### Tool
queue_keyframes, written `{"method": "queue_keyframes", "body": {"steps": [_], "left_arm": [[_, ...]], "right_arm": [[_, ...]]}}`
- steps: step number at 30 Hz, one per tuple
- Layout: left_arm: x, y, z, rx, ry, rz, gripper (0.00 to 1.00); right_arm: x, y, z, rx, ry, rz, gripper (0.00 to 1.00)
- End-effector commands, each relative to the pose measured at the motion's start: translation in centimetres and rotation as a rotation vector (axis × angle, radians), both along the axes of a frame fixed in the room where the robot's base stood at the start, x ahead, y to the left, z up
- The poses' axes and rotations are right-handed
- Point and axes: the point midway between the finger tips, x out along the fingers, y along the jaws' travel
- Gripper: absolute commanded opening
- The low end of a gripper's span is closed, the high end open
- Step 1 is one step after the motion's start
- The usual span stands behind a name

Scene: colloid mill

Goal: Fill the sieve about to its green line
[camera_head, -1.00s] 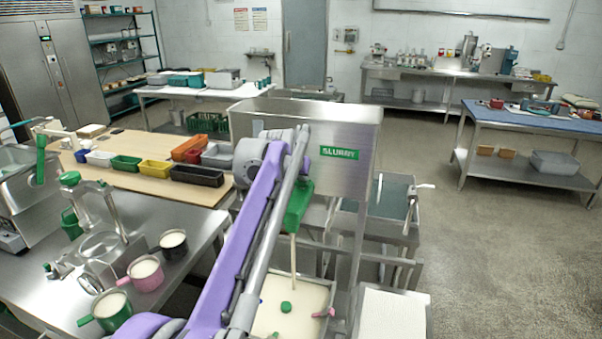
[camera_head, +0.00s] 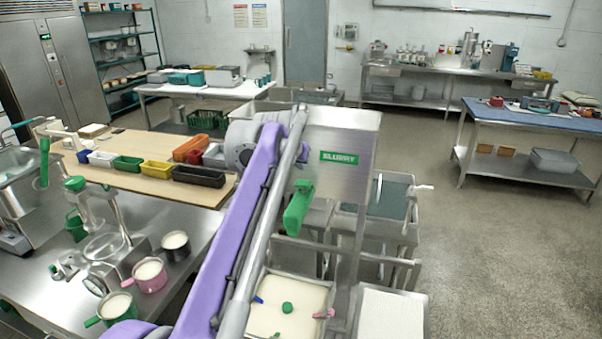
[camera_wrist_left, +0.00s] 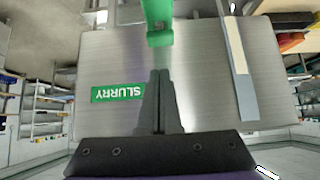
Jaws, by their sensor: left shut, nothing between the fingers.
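The steel slurry tank (camera_head: 345,130) with its green SLURRY label stands mid-view. Its green tap (camera_head: 298,208) hangs at the front, and no stream falls from it now. Below it, the square vessel I take for the sieve (camera_head: 262,325) holds pale slurry with a round green piece (camera_head: 287,308) on it. Blue and pink pieces show near its edges. I cannot make out a green line. My left gripper (camera_wrist_left: 161,72) is shut and empty in the left wrist view, its tips close to the green tap part (camera_wrist_left: 157,22). My arm hides it in the head view. My right gripper is out of view.
Pink, green and dark mugs of pale liquid (camera_head: 150,274) stand on the steel bench at left, beside a glass-and-steel device. Colored bins (camera_head: 198,175) line the wooden table behind. A water-filled basin (camera_head: 390,197) is right of the tank. The right floor is open.

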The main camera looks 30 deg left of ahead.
Motion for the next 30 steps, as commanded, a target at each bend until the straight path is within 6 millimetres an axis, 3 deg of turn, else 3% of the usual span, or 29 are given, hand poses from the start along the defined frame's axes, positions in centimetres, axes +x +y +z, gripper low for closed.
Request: {"method": "queue_keyframes", "body": {"steps": [3,10,30], "left_arm": [[-2.0,-0.4,1.5,0.0,0.003,0.001,0.0],[-3.9,-0.9,3.6,0.0,0.001,0.001,0.0],[-4.4,-1.1,3.9,0.0,0.002,-0.001,0.0]], "right_arm": [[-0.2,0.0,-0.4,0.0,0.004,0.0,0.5],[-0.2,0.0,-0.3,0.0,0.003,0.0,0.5],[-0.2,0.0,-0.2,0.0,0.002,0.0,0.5]]}}
